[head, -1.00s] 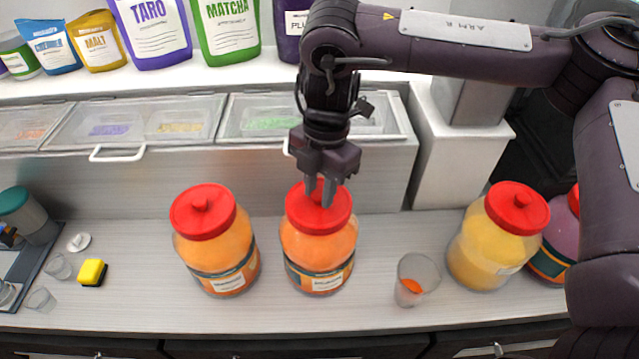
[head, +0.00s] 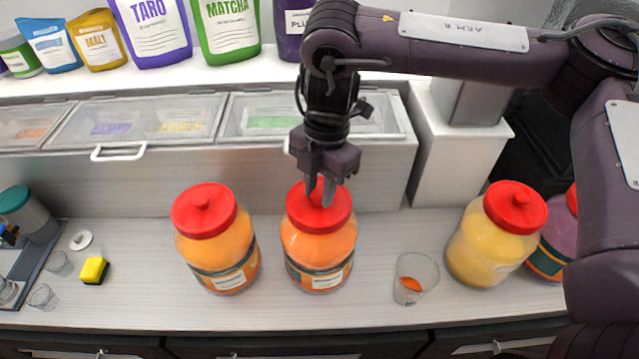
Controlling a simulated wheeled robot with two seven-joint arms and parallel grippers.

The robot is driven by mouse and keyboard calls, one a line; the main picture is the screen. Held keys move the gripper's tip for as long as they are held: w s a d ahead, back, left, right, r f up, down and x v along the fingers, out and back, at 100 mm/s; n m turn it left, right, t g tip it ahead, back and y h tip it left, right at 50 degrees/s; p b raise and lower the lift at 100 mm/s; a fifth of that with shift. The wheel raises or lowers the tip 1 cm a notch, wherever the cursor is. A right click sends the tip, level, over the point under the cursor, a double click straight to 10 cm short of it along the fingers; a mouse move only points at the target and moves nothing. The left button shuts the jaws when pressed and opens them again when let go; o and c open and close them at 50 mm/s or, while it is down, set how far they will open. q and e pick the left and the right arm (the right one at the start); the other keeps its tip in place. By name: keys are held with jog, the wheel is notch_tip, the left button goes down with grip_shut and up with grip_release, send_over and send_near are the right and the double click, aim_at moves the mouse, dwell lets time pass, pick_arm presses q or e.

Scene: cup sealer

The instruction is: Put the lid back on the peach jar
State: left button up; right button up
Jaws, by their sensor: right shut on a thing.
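Two orange jars with red lids stand side by side in the middle of the counter; their label text is too small to read, so I cannot tell which is peach. The right one of the pair, an orange jar (head: 318,248), has its red lid (head: 318,218) seated on top. My right gripper (head: 321,192) points down over that lid and is shut on its knob, which the fingers partly hide. The left orange jar (head: 225,256) also wears its red lid (head: 203,222). My left gripper is not in view.
A clear cup (head: 415,278) with something orange inside stands right of the held jar. A yellow jar (head: 492,240) and a pink jar (head: 556,243) stand farther right. A yellow sponge (head: 94,270) and small glasses are at left. Lidded bins (head: 270,120) line the back.

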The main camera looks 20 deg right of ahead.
jog(key=o, duration=1.5)
jog(key=shift+r, duration=0.1)
jog(key=shift+r+p, duration=0.9)
jog(key=shift+r, duration=2.5)
jog(key=shift+c, duration=0.3)
grip_shut()
